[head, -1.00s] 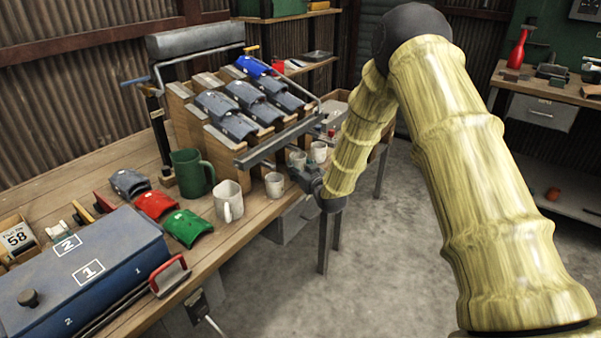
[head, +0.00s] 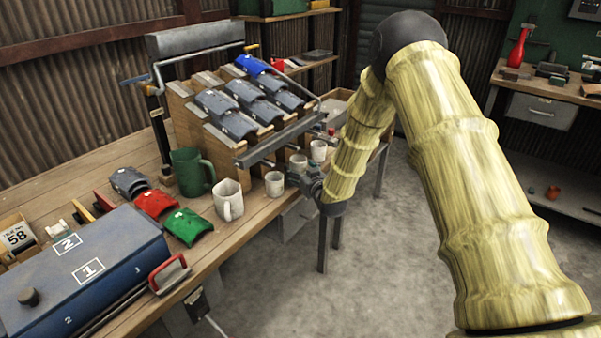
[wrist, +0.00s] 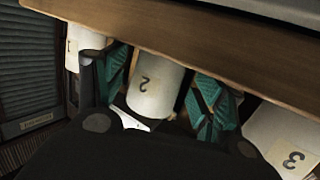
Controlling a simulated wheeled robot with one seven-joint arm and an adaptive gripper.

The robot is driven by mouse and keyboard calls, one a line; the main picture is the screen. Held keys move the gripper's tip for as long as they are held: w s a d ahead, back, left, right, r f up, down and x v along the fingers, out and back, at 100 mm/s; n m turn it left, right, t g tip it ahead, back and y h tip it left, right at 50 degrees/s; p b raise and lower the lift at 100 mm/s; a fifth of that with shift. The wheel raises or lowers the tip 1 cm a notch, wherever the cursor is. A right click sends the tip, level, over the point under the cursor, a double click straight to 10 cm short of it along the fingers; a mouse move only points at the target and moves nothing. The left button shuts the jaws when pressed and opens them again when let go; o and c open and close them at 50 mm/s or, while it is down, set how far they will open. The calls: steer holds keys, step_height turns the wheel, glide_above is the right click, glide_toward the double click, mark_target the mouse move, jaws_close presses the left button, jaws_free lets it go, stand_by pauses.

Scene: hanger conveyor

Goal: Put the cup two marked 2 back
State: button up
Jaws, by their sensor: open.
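The white cup marked 2 (wrist: 152,92) stands between the two green-padded fingers of my gripper (wrist: 162,84) in the wrist view. The gripper is open, with a finger on either side of the cup; the left pad is close to it, and I cannot tell whether it touches. In the head view my gripper (head: 307,180) is low in front of the rack, among the small white cups. The middle one (head: 298,163) there is partly hidden, and its number is not readable.
The cup marked 1 (wrist: 84,42) is left and the cup marked 3 (wrist: 284,140) right in the wrist view, both near the fingers. A wooden edge (wrist: 200,48) runs close by. A larger white mug (head: 228,200) and a green mug (head: 190,172) stand farther left on the bench.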

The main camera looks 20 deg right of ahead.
steer(key=shift+r, duration=0.15)
steer(key=v, duration=1.2)
steer(key=s+a+f+m+g+h, duration=0.15)
steer(key=s+f+g, duration=0.25)
steer(key=s+f, duration=0.7)
steer(key=s+a+f+n+g+y, duration=0.1)
steer(key=s+a+f+g, duration=0.15)
steer(key=s+f, duration=0.8)
steer(key=s+f+g, duration=0.3)
steer(key=s, duration=0.7)
steer(key=s+f+m+g+h, duration=0.1)
steer(key=s+f+g, duration=0.2)
steer(key=s, duration=0.6)
steer(key=s+f+g, duration=0.3)
steer(key=s+f, duration=0.2)
steer(key=s, duration=0.5)
steer(key=shift+s+a+f, duration=0.25)
steer(key=shift+s+a, duration=0.05)
steer(key=shift+a, duration=0.15)
steer(key=shift+g, duration=0.25)
step_height(320, 180, up, 9)
steer(key=p, duration=0.9)
steer(key=shift+r, duration=0.15)
steer(key=shift+h, duration=0.25)
